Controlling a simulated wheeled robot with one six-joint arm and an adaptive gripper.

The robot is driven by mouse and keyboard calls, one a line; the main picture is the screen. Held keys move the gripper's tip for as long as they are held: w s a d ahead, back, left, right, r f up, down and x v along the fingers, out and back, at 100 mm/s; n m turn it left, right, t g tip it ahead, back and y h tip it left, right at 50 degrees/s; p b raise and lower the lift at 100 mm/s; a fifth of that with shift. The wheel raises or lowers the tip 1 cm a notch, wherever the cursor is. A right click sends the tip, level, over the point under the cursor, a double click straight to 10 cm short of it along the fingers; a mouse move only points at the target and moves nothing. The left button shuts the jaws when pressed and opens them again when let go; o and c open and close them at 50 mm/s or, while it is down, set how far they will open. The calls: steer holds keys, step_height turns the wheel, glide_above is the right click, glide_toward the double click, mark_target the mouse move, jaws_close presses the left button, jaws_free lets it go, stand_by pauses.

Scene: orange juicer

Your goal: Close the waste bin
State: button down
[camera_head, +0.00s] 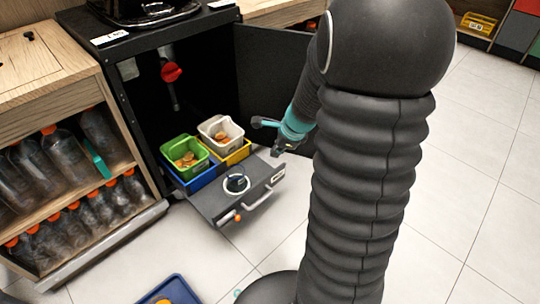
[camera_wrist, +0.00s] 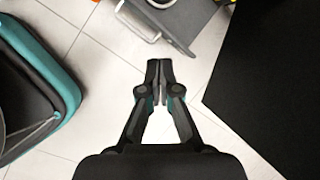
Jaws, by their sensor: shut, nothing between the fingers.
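The waste bin is a pull-out drawer (camera_head: 240,204) with a grey front, standing out from the black cabinet (camera_head: 125,75). A green bin (camera_head: 184,153) and a white bin (camera_head: 221,135) with orange bits in them sit behind its front, in blue and yellow holders. A light handle (camera_head: 250,204) is on the front; it also shows in the wrist view (camera_wrist: 137,22). My gripper (camera_head: 277,150) is beside the drawer's right end, apart from the handle. In the wrist view my gripper (camera_wrist: 159,66) is shut and empty, its tips close below the grey front (camera_wrist: 190,15); contact cannot be told.
The black cabinet door (camera_head: 270,70) stands open behind my arm, and a black panel fills the right of the wrist view. Shelves of orange-capped bottles (camera_head: 60,165) stand at the left. A blue tray (camera_head: 172,290) is at the bottom. The tiled floor in front is mostly clear.

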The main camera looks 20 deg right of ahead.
steer(key=w+d+f+m, duration=0.1)
steer(key=d+f+m, duration=0.8)
steer(key=f, duration=0.3)
steer(key=b, duration=0.3)
glide_above(276, 176)
steer(key=s, duration=0.2)
step_height(276, 176, down, 9)
steer(key=shift+d+r, duration=0.15)
steer(key=shift+d, duration=0.2)
